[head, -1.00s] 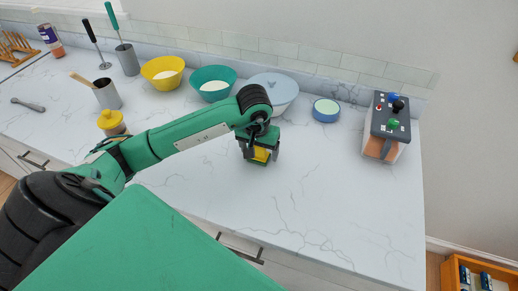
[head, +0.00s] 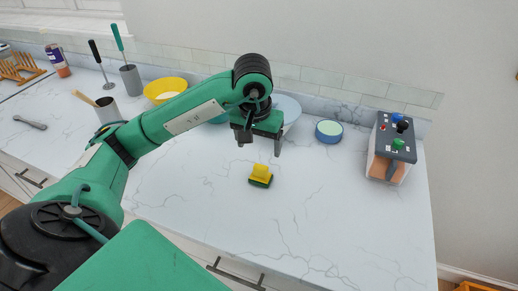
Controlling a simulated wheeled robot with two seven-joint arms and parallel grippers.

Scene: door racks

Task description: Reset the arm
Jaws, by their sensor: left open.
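My left gripper (head: 261,147) is open and empty in the head view. It hangs above the marble counter, fingers pointing down. A yellow and green sponge (head: 261,175) rests on the counter just below and in front of the fingers, apart from them. My right gripper is not in view.
Behind my left arm stand a yellow bowl (head: 164,90) and a pale blue bowl (head: 289,108), partly hidden. A round blue container (head: 329,131) and a box with coloured knobs (head: 392,148) stand to the right. The counter's (head: 330,215) front right is clear.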

